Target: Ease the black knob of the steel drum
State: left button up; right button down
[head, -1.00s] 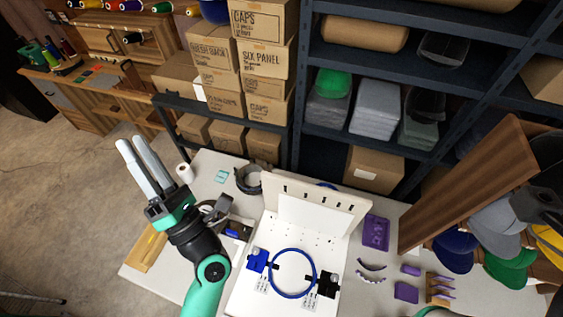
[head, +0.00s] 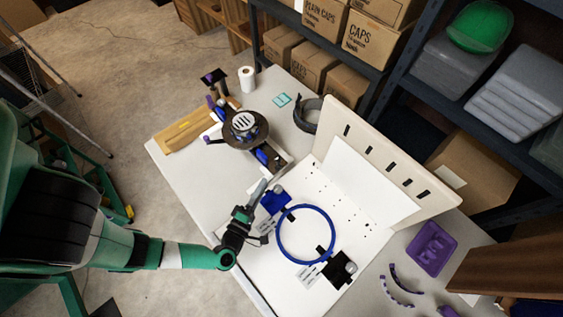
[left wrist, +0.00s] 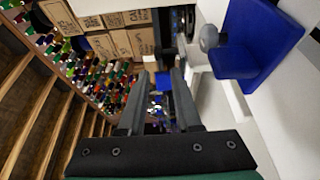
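In the head view, a round dark device with a silvery slotted top (head: 243,125) stands on the table's far left part. It may be the steel drum; I cannot make out a black knob on it. A blue block (head: 275,202) with a grey knob and a black block (head: 338,268) with a grey knob sit on either side of a blue ring (head: 282,240). My left gripper (head: 258,190) is beside the blue block. In the left wrist view its fingers (left wrist: 161,80) are apart and empty, and the blue block (left wrist: 256,45) is to their right. My right gripper is out of view.
A white board with a slotted upright panel (head: 385,160) stands on the table. Purple parts (head: 430,248) lie at right. Shelves with boxes (head: 375,40) stand behind.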

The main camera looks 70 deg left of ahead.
aim_at(278, 157)
pick_arm(q)
jog(key=b+x, duration=0.2)
jog(key=x, duration=0.9)
jog(key=shift+w+a+r, duration=0.1)
jog(key=shift+w+a, duration=0.15)
jog(key=shift+w, duration=0.05)
grip_shut()
